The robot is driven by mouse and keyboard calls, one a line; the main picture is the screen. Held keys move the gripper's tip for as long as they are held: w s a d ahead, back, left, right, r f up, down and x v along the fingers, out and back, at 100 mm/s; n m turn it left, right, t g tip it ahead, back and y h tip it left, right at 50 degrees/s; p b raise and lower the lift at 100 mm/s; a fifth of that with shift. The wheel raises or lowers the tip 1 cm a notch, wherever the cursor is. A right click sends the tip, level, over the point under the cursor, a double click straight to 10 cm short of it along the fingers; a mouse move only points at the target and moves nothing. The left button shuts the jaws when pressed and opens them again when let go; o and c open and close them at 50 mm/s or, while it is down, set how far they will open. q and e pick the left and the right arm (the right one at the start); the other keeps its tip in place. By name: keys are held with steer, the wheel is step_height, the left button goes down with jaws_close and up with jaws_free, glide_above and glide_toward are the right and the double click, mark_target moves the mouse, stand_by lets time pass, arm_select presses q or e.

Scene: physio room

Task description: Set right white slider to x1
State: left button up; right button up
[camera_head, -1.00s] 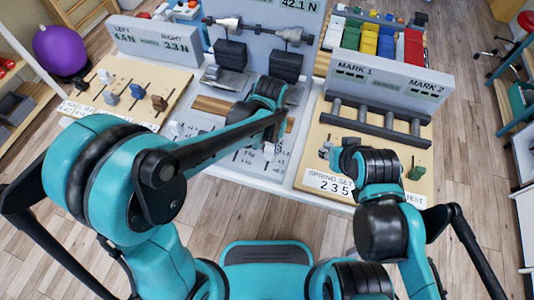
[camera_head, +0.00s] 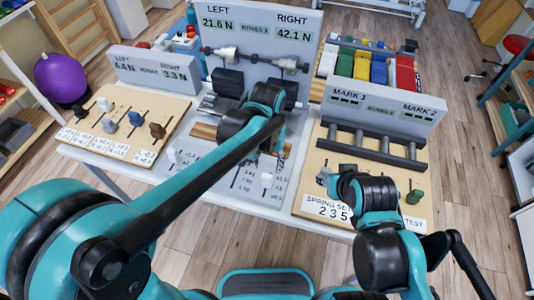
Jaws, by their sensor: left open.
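The right white slider (camera_head: 267,181) stands on the grey middle panel, left of the scale marks. Its knob shows level with the marks around x1 and x1.5; its exact setting is hard to read. The left white slider (camera_head: 172,156) stands further left on the same panel. My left gripper (camera_head: 281,149) is open, above and behind the right white slider, apart from it; my forearm partly hides its fingers. My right gripper (camera_head: 326,177) is beside a grey knob on the right wooden board, with its fingers mostly hidden by its wrist.
The rear display (camera_head: 262,30) reads LEFT 21.6 N and RIGHT 42.1 N. Dark blocks (camera_head: 228,82) and a metal bar stand before it. A left board (camera_head: 125,128) carries several knobs.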

mark_target(267, 176)
arm_select(q)
step_height(267, 176, up, 5)
steer(key=shift+r, duration=0.15)
stand_by(0.5)
steer(key=s+a+n+t, duration=0.1)
steer(key=s+a+t, duration=0.2)
steer(key=a, duration=0.6)
steer(key=s+a+f+n+t, duration=0.1)
steer(key=s+a+t, duration=0.3)
steer(key=a, duration=0.6)
steer(key=shift+s+n, duration=0.5)
steer(key=shift+n, duration=0.3)
